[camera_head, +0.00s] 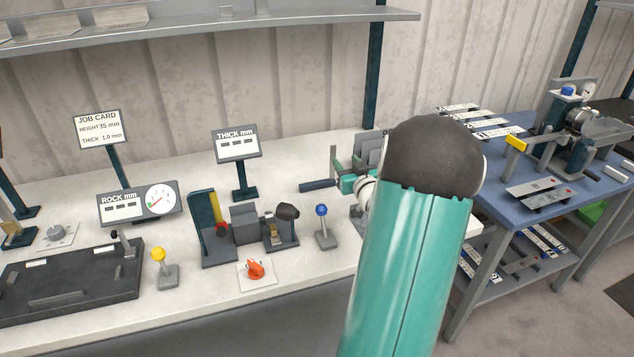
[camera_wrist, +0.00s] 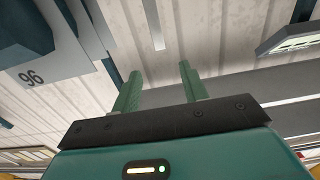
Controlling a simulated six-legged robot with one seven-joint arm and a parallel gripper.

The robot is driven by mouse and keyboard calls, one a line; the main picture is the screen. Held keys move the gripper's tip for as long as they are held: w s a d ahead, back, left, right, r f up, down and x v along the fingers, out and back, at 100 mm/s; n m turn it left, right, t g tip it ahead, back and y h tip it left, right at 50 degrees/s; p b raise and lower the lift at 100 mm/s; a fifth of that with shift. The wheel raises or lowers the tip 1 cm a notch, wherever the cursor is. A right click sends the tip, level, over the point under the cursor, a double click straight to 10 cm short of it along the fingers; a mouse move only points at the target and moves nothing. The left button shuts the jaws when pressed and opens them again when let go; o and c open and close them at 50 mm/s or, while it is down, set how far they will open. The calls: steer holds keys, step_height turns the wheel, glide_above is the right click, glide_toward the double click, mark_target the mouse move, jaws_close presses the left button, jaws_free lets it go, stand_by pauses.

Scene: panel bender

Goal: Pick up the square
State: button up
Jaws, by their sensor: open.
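My gripper (camera_head: 338,168) is partly hidden behind my arm in the head view, above the right part of the light bench. In the wrist view its two green fingers (camera_wrist: 160,78) stand apart with nothing between them. I cannot clearly make out a square in either view. A dark blue bar (camera_head: 318,185) lies on the bench just left of my gripper, but I cannot tell whether it is part of the square. Grey upright plates (camera_head: 370,150) stand behind my gripper, partly covered by my arm.
The light bench (camera_head: 300,155) holds a blue-knobbed lever (camera_head: 322,228), a yellow-knobbed lever (camera_head: 164,268), a small clamp device (camera_head: 282,228) and the THICK display (camera_head: 237,143). A blue table (camera_head: 480,148) stands right. A shelf (camera_head: 200,33) hangs above.

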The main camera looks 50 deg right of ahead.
mark_target(333, 146)
steer(key=x, duration=1.2)
steer(key=shift+w+d, duration=0.15)
steer(key=shift+w, duration=0.2)
jaws_close()
